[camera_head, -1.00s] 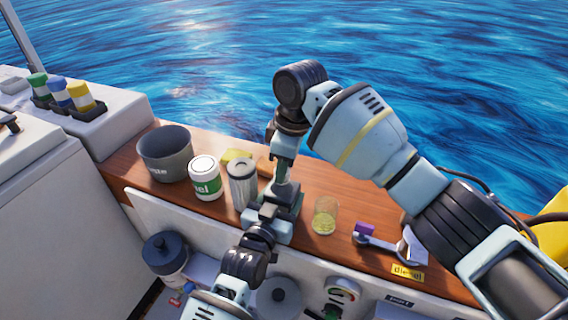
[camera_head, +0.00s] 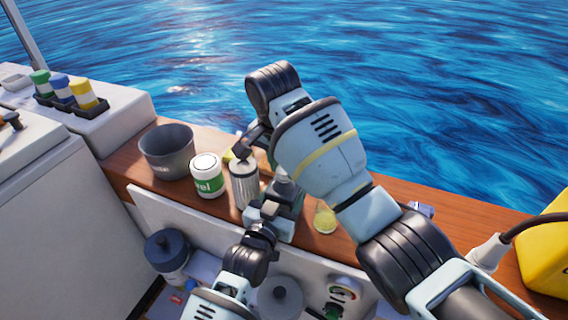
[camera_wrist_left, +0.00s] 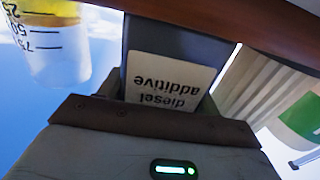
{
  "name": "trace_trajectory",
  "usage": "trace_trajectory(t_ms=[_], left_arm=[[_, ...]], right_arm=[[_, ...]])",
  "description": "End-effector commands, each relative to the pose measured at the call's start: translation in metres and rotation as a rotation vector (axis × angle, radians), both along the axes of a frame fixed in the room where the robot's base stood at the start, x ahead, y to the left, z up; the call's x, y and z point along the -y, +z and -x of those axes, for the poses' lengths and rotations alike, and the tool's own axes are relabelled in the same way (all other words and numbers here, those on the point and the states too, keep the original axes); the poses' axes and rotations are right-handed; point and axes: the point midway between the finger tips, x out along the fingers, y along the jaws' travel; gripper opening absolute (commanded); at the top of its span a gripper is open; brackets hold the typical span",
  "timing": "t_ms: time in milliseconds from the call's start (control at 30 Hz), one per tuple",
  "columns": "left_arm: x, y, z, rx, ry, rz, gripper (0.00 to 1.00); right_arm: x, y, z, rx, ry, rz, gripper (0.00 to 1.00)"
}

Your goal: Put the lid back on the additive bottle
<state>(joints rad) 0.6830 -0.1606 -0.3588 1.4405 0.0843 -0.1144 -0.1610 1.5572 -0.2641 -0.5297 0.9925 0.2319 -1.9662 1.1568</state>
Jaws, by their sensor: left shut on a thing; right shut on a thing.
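The additive bottle (camera_head: 286,201) is a dark grey box shape standing at the front of the wooden ledge. Its "diesel additive" label (camera_wrist_left: 170,82) shows upside down in the left wrist view. My left gripper (camera_head: 268,217) is shut on the bottle from the front. My right gripper (camera_head: 281,179) is close above the bottle, mostly hidden behind its own forearm. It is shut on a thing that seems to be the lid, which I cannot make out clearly. Whether the lid touches the bottle is hidden.
A ribbed metal canister (camera_head: 244,184), a white and green can (camera_head: 207,177) and a grey pot (camera_head: 166,153) stand left of the bottle. A measuring cup with yellow liquid (camera_head: 325,217) stands close on its right. A yellow container (camera_head: 545,245) is at the far right.

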Motion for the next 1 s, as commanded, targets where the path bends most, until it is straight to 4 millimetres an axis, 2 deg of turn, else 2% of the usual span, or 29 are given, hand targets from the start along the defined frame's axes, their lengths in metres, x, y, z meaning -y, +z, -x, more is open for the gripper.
trace_trajectory(t_ms=[100,233,367,633,667,800,1000], left_arm=[[-0.0003,-0.0012,0.0002,-0.003,0.000,-0.001,0.00],[-0.0003,-0.0012,0.0002,-0.003,0.000,-0.001,0.00],[-0.0004,-0.0013,0.0002,-0.003,0.000,-0.001,0.00],[-0.0005,-0.0014,0.0001,-0.003,0.001,-0.001,0.00],[-0.0006,-0.0014,0.0001,-0.003,0.001,-0.001,0.00],[-0.0006,-0.0014,0.0001,-0.003,0.001,-0.001,0.00],[-0.0005,-0.0014,0.0001,-0.003,0.001,-0.001,0.00]], right_arm=[[-0.0022,0.0010,-0.0003,-0.001,-0.209,-0.002,0.10],[-0.0020,0.0013,-0.0009,0.001,-0.359,0.000,0.10],[-0.0011,0.0008,-0.0012,0.002,-0.416,0.002,0.10],[-0.0010,0.0007,-0.0012,0.002,-0.417,0.002,0.10],[-0.0010,0.0007,-0.0012,0.002,-0.417,0.002,0.34],[-0.0011,0.0005,-0.0012,0.002,-0.416,0.002,0.52],[-0.0011,0.0000,-0.0012,0.001,-0.415,0.001,0.52]])
